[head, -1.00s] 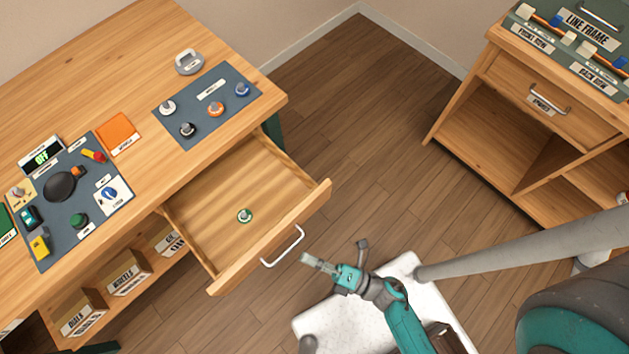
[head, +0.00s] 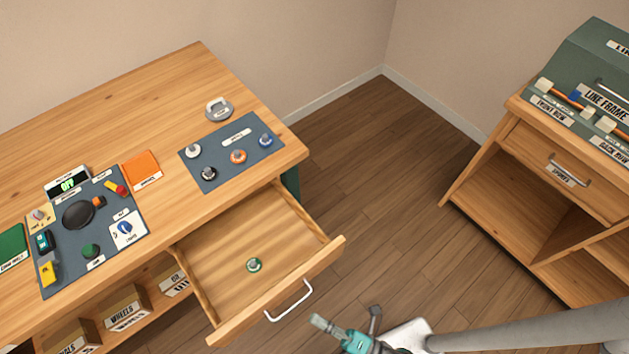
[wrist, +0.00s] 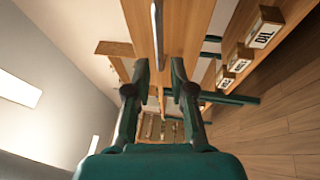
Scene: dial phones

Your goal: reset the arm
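My gripper (head: 318,322) shows at the bottom of the head view, just to the right of the open drawer's handle (head: 289,301). In the wrist view my gripper (wrist: 161,78) has its two dark green fingers apart with nothing held between them. The handle (wrist: 157,35) shows there as a thin metal bar ahead of the fingertips. The wooden drawer (head: 220,285) stands pulled out of the desk. A small green-ringed part (head: 254,265) lies in it.
The desk (head: 110,110) holds a blue-grey mat with several knobs (head: 225,170), an orange pad (head: 141,168) and a phone work mat (head: 60,270). A shelf unit (head: 490,200) with a line frame (head: 590,75) stands at right. Wooden floor (head: 370,190) lies between.

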